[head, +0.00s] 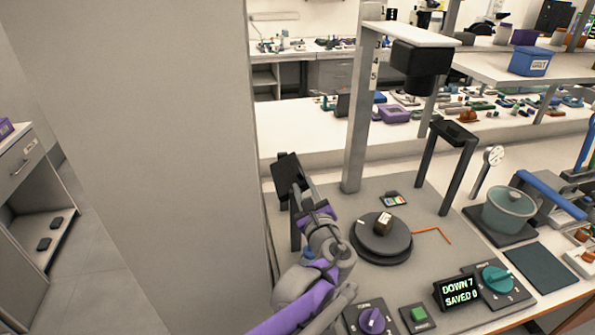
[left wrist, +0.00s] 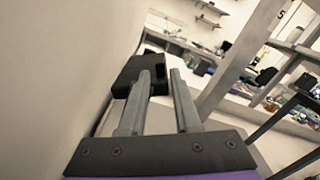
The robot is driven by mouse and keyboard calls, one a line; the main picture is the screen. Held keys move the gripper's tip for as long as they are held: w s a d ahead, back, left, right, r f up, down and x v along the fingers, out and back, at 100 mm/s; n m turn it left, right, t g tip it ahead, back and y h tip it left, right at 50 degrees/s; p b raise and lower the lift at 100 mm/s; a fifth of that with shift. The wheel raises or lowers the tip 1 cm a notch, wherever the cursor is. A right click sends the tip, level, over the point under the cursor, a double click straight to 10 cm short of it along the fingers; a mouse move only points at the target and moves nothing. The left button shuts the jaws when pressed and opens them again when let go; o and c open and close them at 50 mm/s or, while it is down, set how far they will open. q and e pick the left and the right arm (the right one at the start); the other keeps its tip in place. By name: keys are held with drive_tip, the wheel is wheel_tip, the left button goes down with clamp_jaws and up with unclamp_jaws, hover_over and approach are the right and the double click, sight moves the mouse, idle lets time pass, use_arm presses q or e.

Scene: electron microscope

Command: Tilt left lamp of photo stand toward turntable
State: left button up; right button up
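My left gripper (head: 303,188) is at the lamp head's right side. In the left wrist view, its two grey fingers (left wrist: 161,74) stand apart with a gap between them. The left finger overlaps the lamp head (left wrist: 136,72); whether it touches cannot be told. The right lamp (head: 453,133) stands right of the column. My right gripper is not in view.
The tall column (head: 361,110) holds a black camera (head: 420,62) above the turntable. A purple knob (head: 372,320), a green button (head: 418,313) and a display (head: 456,291) reading "DOWN 7 SAVED 0" are at the front. A beige wall (head: 140,130) is close on the left.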

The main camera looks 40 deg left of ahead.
sight(299, 175)
use_arm(q)
drive_tip(key=x, duration=0.8)
drive_tip(key=shift+c, duration=0.3)
clamp_jaws()
